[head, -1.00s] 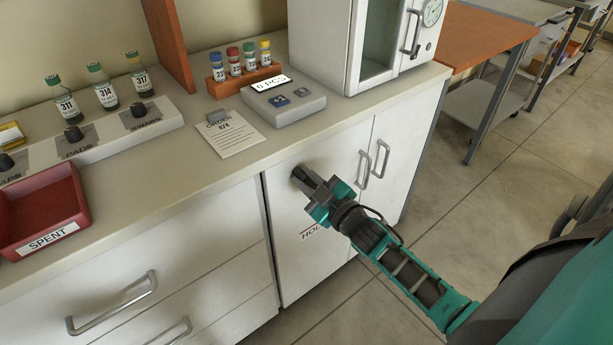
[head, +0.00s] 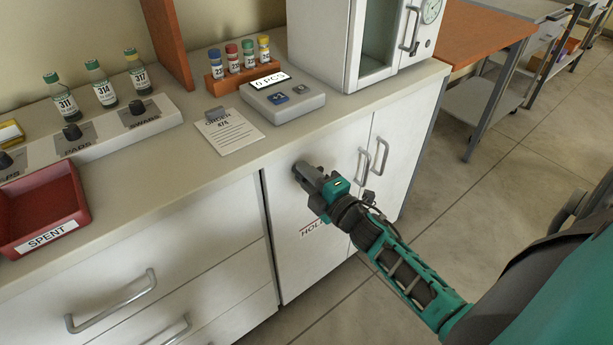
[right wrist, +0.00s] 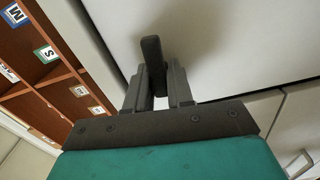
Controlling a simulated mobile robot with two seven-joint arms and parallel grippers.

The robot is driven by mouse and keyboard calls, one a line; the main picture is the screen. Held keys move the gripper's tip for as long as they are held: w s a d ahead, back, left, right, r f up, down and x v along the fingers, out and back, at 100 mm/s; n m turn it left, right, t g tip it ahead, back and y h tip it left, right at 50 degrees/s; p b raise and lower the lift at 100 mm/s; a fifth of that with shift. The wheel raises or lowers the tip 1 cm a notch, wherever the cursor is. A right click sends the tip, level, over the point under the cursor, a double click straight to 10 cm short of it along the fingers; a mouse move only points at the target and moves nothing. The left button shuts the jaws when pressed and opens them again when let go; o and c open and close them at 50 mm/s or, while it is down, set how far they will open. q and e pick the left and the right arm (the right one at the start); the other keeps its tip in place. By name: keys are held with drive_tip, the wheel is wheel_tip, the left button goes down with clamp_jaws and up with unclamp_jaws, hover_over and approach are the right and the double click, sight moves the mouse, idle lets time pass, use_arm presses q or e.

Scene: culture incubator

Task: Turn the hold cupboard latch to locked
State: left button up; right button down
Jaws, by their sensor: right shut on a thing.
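The hold cupboard (head: 290,250) is the white door under the counter, with red and dark "HOLD" lettering (head: 312,228) partly covered by my arm. Its dark latch (head: 298,168) is near the top left of the door and mostly hidden by my right gripper (head: 309,177). In the right wrist view the latch (right wrist: 151,50) is a dark upright bar between the two fingers of my right gripper (right wrist: 157,85), which is shut on it. The latch's lock markings are not visible. My left gripper is not in view.
The counter above holds a scale (head: 283,98), an order sheet (head: 229,132), a vial rack (head: 240,72) and a red SPENT tray (head: 42,212). Door handles (head: 381,157) stick out to the right of the latch. The floor in front is clear.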

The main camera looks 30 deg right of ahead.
drive_tip(key=shift+n, duration=0.6)
drive_tip(key=c, duration=1.1)
unclamp_jaws()
drive_tip(key=s, duration=0.8)
drive_tip(key=s+d, duration=0.1)
drive_tip(key=s, duration=0.4)
drive_tip(key=shift+w, duration=0.1)
